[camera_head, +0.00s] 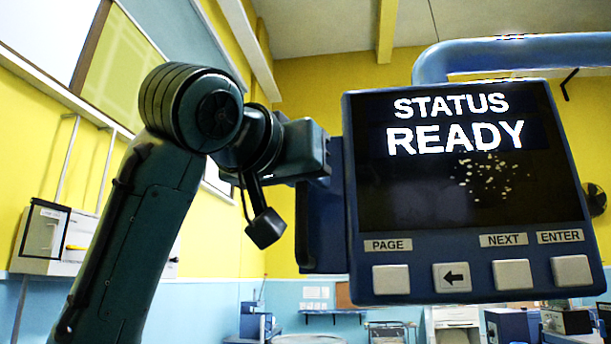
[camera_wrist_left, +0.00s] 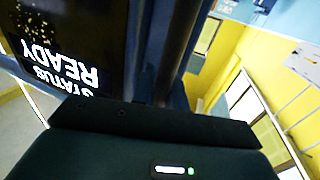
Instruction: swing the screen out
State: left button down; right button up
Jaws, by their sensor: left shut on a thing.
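The screen (camera_head: 455,190) is a dark blue panel with a black display reading "STATUS READY" and several pale buttons along its bottom. It fills the right of the head view, and its lettering shows upside down in the wrist view (camera_wrist_left: 60,60). A blue tubular arm (camera_head: 520,55) runs above it. My left gripper (camera_head: 328,160) reaches the screen's left side and is shut on the side handle, a dark upright bar (camera_wrist_left: 178,50) beside the housing. The fingertips are mostly hidden. My right gripper is not in view.
A white wall box (camera_head: 45,235) hangs at the left. A black wall fan (camera_head: 594,199) shows behind the screen at the right. Benches and equipment (camera_head: 455,325) stand low in the background. The space left of the screen holds my arm and is otherwise open.

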pick_arm(q)
jog(key=shift+s+d+f, duration=0.15)
jog(key=shift+s, duration=0.15)
jog(key=shift+s, duration=0.1)
